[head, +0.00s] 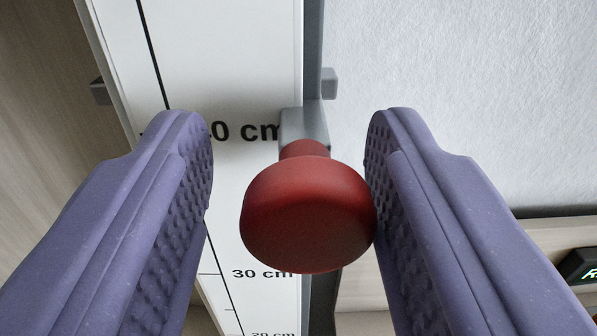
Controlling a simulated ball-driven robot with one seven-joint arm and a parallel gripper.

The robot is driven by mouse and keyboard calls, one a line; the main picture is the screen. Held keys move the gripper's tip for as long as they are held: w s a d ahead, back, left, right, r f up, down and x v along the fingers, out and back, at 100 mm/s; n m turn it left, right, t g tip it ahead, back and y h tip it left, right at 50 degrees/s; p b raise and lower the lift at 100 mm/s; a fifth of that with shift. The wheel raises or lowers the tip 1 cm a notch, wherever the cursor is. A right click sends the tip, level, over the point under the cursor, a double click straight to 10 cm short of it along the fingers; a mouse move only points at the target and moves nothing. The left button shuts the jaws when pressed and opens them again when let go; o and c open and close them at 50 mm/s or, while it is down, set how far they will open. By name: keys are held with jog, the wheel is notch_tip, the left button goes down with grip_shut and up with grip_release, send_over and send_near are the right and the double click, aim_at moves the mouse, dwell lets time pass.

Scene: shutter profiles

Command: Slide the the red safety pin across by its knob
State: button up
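The red safety pin's round knob (308,215) is in the middle of the head view, on a short red stem that comes out of a grey block (304,125). My gripper (289,150) has two purple fingers with dimpled pads, spread apart on either side of the knob. The right finger's pad is right beside the knob's right edge and seems to meet it; I cannot tell if they touch. A clear gap lies between the left finger and the knob. The rest of the pin is hidden behind the knob.
A white scale board (235,50) with centimetre marks stands behind the knob, beside a grey vertical rail (313,50). A small grey lug (329,83) sticks out right of the rail. A white textured wall (450,60) fills the right. A dark display (580,266) is at lower right.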

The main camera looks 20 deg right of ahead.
jog(key=shift+f, duration=0.1)
jog(key=v, duration=0.8)
jog(key=shift+w, duration=0.1)
dwell(0.3)
